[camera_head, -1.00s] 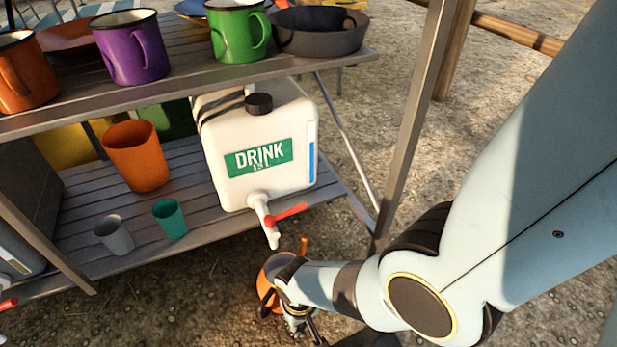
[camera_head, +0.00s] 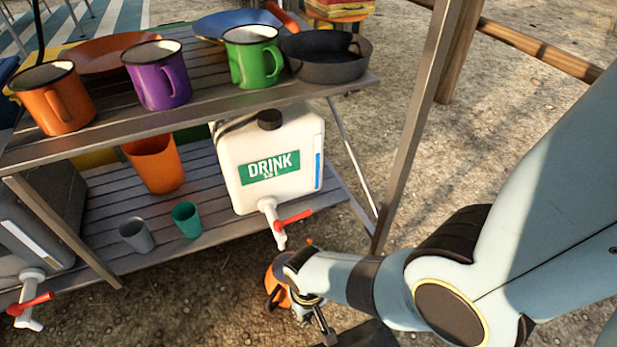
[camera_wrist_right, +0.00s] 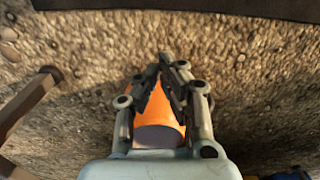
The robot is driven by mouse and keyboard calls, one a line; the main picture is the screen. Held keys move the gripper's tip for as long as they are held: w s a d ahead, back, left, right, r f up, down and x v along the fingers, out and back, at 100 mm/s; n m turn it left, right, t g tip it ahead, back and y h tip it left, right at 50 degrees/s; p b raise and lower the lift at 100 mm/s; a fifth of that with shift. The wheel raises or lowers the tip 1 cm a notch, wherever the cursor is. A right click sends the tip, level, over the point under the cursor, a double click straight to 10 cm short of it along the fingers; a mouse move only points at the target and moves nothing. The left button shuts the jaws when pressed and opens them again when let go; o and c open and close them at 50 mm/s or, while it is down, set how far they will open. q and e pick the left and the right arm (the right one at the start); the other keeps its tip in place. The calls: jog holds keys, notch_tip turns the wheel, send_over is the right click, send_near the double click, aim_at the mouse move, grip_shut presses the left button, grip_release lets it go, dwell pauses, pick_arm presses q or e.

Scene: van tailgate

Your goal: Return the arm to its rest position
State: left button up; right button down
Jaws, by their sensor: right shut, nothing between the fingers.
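My right arm comes in from the right in the head view. Its gripper (camera_head: 322,322) points down beside the shelf and is partly hidden by the wrist. In the right wrist view the two dark fingers (camera_wrist_right: 163,72) meet at their tips, shut with nothing held. An orange object (camera_head: 277,278) is behind the gripper near the ground, partly covered by my wrist. It also shows in the wrist view behind the fingers (camera_wrist_right: 157,125), apparently apart from their tips. My left gripper is not in view.
A white drink container (camera_head: 295,182) with a red-handled tap (camera_head: 285,222) juts toward my wrist. Mugs and a dark pan (camera_head: 325,58) stand on the top shelf. Open gravel lies at right.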

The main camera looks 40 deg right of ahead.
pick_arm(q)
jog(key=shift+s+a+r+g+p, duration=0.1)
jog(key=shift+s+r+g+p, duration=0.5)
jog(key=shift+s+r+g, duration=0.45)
pick_arm(e)
notch_tip(320, 180, up, 2)
jog(key=shift+r, duration=0.1)
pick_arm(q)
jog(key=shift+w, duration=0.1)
